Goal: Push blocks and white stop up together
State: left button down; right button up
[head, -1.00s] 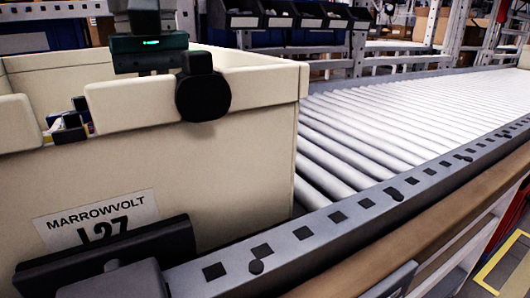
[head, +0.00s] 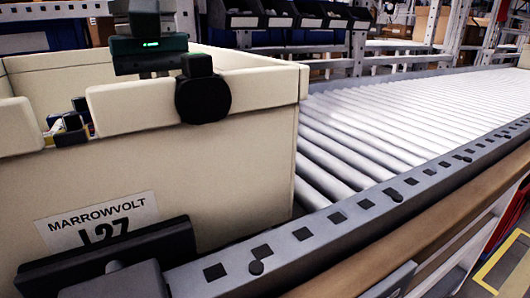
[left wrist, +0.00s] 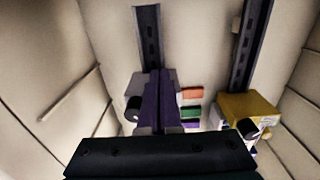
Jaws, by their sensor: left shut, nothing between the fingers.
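In the left wrist view I look down into a cream bin. My left gripper (left wrist: 158,72) is shut and empty; its two dark fingers lie together, pointing away from the camera. Just right of the fingers are an orange block (left wrist: 192,93), a green block (left wrist: 190,112) and a purple block (left wrist: 191,123), in a row. A gap or contact between fingers and blocks cannot be told. A pale part beside a black knob lies at the lower right; whether it is the white stop is unclear. My right gripper is not in view.
Two dark slotted rails (left wrist: 249,45) run along the bin. A yellow block (left wrist: 248,107) sits at the right rail. A black round knob (head: 203,98) sits at the rim.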

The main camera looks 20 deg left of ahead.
pick_arm(q)
jog(key=shift+s+d, duration=0.2)
jog(key=shift+d, duration=0.05)
dwell(0.3)
jog(key=shift+r+p, duration=0.2)
jog(key=shift+p, duration=0.15)
jog(key=shift+r+p, duration=0.8)
jog(key=shift+r, duration=0.1)
notch_tip(320, 180, up, 12)
jog(key=p, duration=0.9)
jog(key=shift+s+d+f+p, duration=0.2)
jog(key=shift+s+d+p, duration=0.1)
jog(key=shift+p, duration=0.1)
